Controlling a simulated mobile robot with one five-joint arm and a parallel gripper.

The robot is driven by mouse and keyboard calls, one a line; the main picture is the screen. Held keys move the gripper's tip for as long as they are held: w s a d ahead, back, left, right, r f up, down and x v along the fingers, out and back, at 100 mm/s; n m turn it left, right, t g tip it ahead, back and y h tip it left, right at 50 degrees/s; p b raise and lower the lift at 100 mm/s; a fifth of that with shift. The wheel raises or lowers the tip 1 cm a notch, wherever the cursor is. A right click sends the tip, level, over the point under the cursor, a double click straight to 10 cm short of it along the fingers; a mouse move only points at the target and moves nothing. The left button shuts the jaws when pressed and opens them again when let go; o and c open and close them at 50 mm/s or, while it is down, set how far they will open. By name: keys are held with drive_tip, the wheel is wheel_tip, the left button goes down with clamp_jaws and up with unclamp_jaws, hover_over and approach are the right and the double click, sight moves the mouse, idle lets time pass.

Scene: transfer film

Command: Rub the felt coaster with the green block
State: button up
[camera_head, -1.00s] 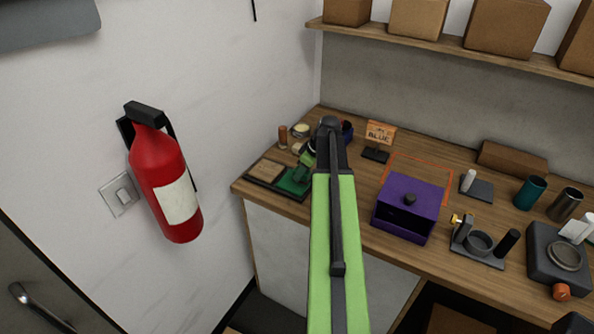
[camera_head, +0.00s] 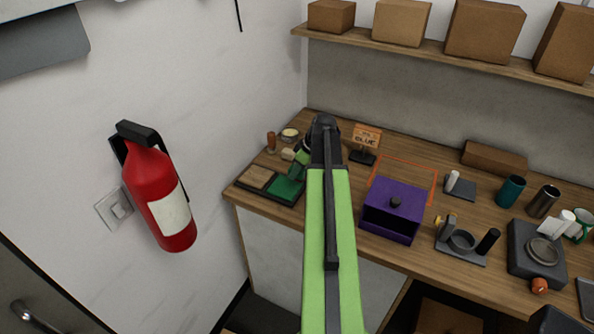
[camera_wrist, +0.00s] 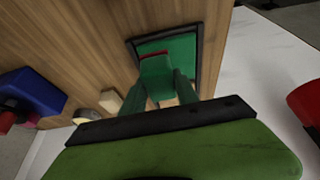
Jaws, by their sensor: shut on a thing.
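My gripper (camera_wrist: 163,82) is shut on a green block (camera_wrist: 156,68), which sits between its fingers in the wrist view. A narrow red strip shows at the block's far edge. The green felt coaster (camera_wrist: 184,42) lies in a dark frame just beyond and under the block in that view. In the head view the felt coaster (camera_head: 287,189) is the green half of a dark tray, and the green block (camera_head: 297,168) is at its back right edge. I cannot tell whether the block touches the felt. My arm hides part of the area to the right.
A brown panel (camera_head: 256,178) fills the tray's left half. A wooden peg (camera_head: 271,141) and small round items stand behind. An orange sign (camera_head: 367,137) and a purple box (camera_head: 393,209) stand to the right. A red fire extinguisher (camera_head: 158,190) hangs on the left wall.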

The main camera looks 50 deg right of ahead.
drive_tip(key=shift+r, duration=0.7)
drive_tip(key=shift+p, duration=0.3)
wheel_tip(320, 180, up, 3)
drive_tip(key=p, duration=0.3)
drive_tip(key=shift+r, duration=0.1)
drive_tip(key=shift+f, duration=0.3)
